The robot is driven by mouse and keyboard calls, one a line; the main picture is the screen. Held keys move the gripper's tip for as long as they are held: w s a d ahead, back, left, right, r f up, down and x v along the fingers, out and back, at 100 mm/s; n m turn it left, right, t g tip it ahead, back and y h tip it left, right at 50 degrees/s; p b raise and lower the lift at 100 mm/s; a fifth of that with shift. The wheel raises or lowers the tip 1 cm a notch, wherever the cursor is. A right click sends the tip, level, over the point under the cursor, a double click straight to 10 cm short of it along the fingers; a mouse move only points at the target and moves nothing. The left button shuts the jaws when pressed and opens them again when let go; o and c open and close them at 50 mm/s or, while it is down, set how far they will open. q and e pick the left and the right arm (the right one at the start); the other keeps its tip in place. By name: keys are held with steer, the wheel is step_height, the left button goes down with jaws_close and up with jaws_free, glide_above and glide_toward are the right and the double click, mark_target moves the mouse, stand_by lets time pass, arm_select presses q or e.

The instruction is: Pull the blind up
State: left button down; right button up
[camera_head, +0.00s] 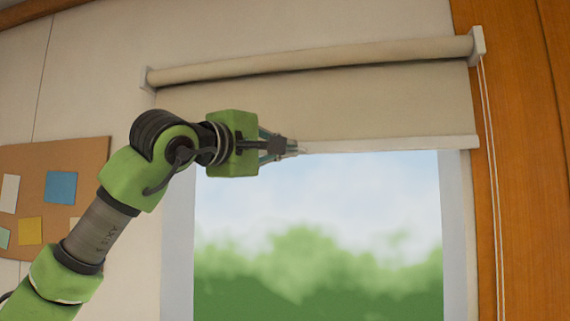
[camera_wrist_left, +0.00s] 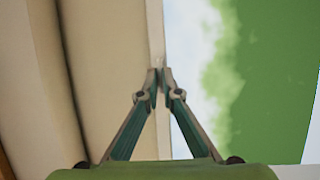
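The beige roller blind (camera_head: 385,104) hangs from its roll (camera_head: 310,62) over the upper part of the window, with a pale bar (camera_head: 400,144) along its lower edge. My left gripper (camera_head: 298,149) is at this bar, near the middle of the blind. In the left wrist view the blind (camera_wrist_left: 110,60) is on the left, and the fingertips of the left gripper (camera_wrist_left: 160,72) are together at the bar's edge. They seem closed on the bar, though the contact itself is small and partly hidden. My right gripper is in neither view.
The window (camera_head: 320,230) below the bar shows sky and greenery. A pull cord (camera_head: 490,180) hangs at the right, beside a wooden panel (camera_head: 530,160). A cork board (camera_head: 85,165) with notes is on the wall at the left.

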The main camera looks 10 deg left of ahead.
arm_select(q)
steer(key=shift+r, duration=0.6)
steer(key=c, duration=2.2)
jaws_free()
steer(key=shift+c, duration=0.2)
steer(key=shift+s, duration=0.1)
steer(key=v, duration=1.2)
steer(key=shift+f, duration=0.1)
